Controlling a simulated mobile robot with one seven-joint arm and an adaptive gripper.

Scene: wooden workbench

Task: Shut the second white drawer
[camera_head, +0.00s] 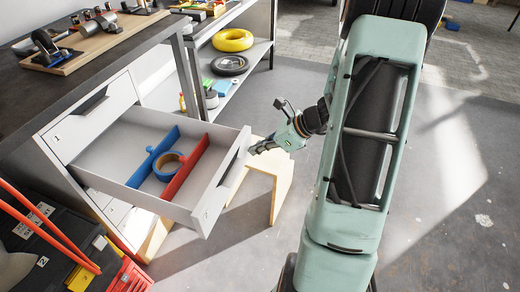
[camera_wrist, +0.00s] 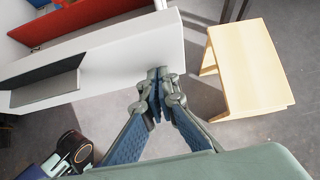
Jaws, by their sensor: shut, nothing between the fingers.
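The white drawer (camera_head: 210,200) is pulled out from the white cabinet under the bench. It holds a blue divider (camera_head: 152,158), a red divider (camera_head: 186,168) and a blue tape roll (camera_head: 168,165). My gripper (camera_head: 255,149) is at the far right end of the drawer's front panel. In the wrist view the drawer front (camera_wrist: 110,62) spans the upper left, with its dark recessed handle. My gripper (camera_wrist: 158,75) is shut and empty, its fingertips at the panel's end. I cannot tell whether they touch it.
A closed drawer (camera_head: 95,115) sits above the open one. A wooden stool (camera_head: 272,175) stands beside and below the drawer front. A black case with red handles (camera_head: 50,245) is at the lower left. Shelves (camera_head: 250,60) stand behind; floor at right is clear.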

